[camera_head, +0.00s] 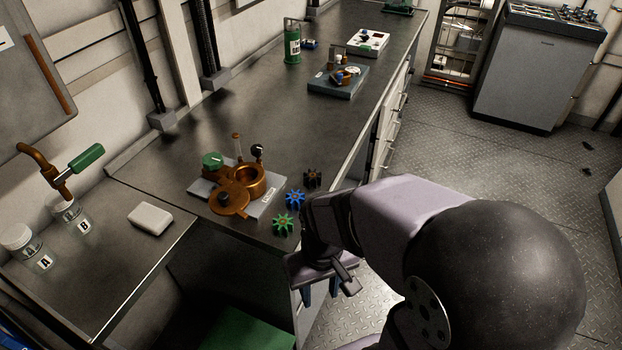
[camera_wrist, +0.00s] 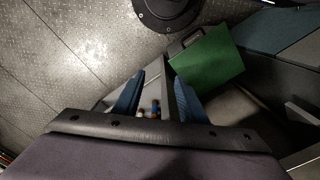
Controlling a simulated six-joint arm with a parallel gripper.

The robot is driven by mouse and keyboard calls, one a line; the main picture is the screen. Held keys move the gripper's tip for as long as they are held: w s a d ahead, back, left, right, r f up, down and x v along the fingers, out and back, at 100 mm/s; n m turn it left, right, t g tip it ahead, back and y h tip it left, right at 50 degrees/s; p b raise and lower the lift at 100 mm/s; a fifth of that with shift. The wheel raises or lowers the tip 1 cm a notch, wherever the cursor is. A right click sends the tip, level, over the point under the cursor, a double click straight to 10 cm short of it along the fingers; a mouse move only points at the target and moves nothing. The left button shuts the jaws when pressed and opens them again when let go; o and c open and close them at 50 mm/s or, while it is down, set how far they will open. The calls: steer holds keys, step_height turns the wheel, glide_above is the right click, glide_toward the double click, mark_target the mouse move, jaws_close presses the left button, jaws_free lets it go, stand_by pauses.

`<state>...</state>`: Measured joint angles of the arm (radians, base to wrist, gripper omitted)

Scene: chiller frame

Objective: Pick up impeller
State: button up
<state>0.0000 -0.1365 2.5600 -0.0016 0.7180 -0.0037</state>
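Three small toothed wheels that look like impellers lie on the dark counter (camera_head: 150,165) near its front edge: a blue one (camera_head: 295,198), a green one (camera_head: 283,223) and a dark brown one (camera_head: 312,177). A copper-coloured pump housing (camera_head: 243,188) with its round cover swung aside sits on a grey plate to their left. My gripper (camera_head: 320,290) hangs beyond the counter edge, right of and below the wheels, pointing down. In the wrist view its two blue fingers (camera_wrist: 160,85) stand apart with nothing held. No wheel shows in that view.
A green box top (camera_wrist: 208,57) lies below near the floor, also in the head view (camera_head: 248,335). Jars A (camera_head: 20,240) and B (camera_head: 66,210) and a white block (camera_head: 150,218) stand at left. A second fixture (camera_head: 338,80) is farther back. Counter between is clear.

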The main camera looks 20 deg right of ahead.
steer(key=shift+o, duration=0.2)
steer(key=shift+o, duration=0.9)
step_height(320, 180, up, 13)
steer(key=m+t+h+p, duration=0.2)
steer(key=m+t+p, duration=0.3)
steer(key=p, duration=0.5)
glide_above(312, 175)
steer(key=s+a, duration=0.2)
steer(key=s, duration=0.1)
steer(key=m+g, duration=0.1)
steer(key=shift+d+p+x, duration=0.2)
steer(key=shift+p+x, duration=1.35)
steer(key=shift+x, duration=2.2)
steer(key=shift+s, duration=0.15)
steer(key=c, duration=0.8)
